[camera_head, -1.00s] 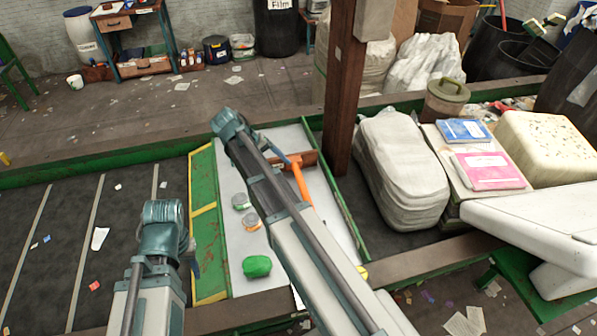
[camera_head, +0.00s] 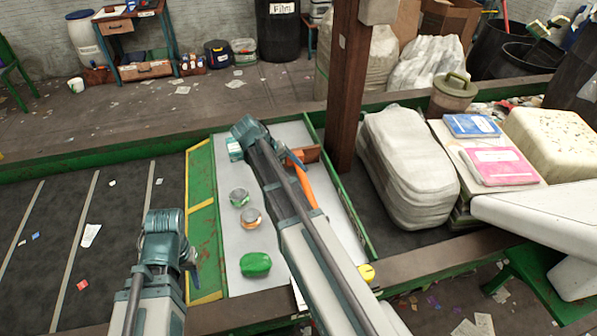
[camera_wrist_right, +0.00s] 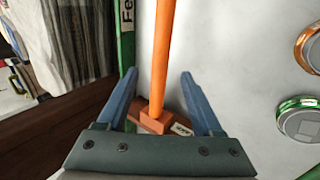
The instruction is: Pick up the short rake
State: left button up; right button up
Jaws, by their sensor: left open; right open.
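The short rake has an orange handle (camera_head: 307,186) and a brown wooden head (camera_head: 307,154). It lies on the white sorting surface (camera_head: 228,264), partly hidden behind my right arm in the head view. In the right wrist view the handle (camera_wrist_right: 164,45) runs between the two blue fingers of my right gripper (camera_wrist_right: 159,78), with the head (camera_wrist_right: 155,120) close to the palm. The fingers are open, with gaps on both sides of the handle. In the head view my right gripper (camera_head: 293,158) is mostly hidden by its wrist. My left gripper (camera_head: 190,255) is open and empty over the dark belt.
Two cans (camera_head: 239,197) (camera_head: 251,218) and a green lump (camera_head: 256,264) lie left of my right arm. A small teal-and-white item (camera_head: 235,149) is near my right wrist. A green rail (camera_head: 343,190) and a brown post (camera_head: 347,90) stand close on the right.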

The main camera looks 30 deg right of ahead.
aim_at(303, 182)
pick_arm(q)
notch_tip(303, 182, down, 4)
jog(key=b, duration=0.3)
jog(key=shift+b, duration=0.3)
pick_arm(e)
jog(key=x, duration=0.4)
jog(key=shift+s+a+f, duration=0.15)
jog(key=shift+s+f, duration=0.15)
jog(key=shift+s, duration=0.05)
pick_arm(q)
jog(key=shift+f, duration=0.15)
pick_arm(e)
jog(key=shift+d+f, duration=0.25)
jog(key=shift+d, duration=0.05)
jog(key=shift+r, duration=0.1)
grip_shut()
